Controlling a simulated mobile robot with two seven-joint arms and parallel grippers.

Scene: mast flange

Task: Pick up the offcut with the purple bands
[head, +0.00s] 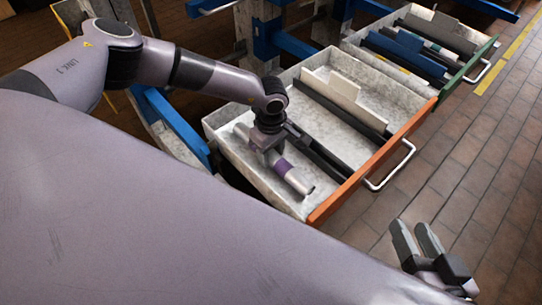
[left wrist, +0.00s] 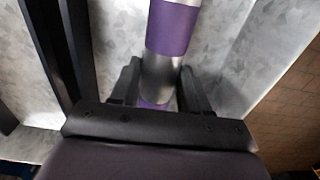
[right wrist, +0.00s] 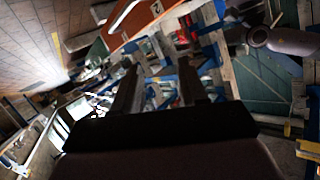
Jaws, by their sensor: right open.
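The offcut with purple bands (head: 283,167) is a silvery round tube lying along the left side of the orange-fronted drawer (head: 325,203). In the left wrist view the offcut (left wrist: 172,28) runs between my fingers, with one purple band ahead of them and another near the palm. My left gripper (head: 270,156) is down at the tube with a finger on each side. The fingers are spread about as wide as my right gripper's, close beside the tube; contact is not clear. My right gripper (head: 413,233) is open and empty, away from the drawer at lower right.
Dark bars (head: 318,150) lie right of the offcut in the same drawer, and a pale angled piece (head: 340,92) lies beyond them. A green-fronted drawer (head: 466,72) with other stock is behind. Blue rack beams (head: 178,122) stand at left. Brick floor is clear at right.

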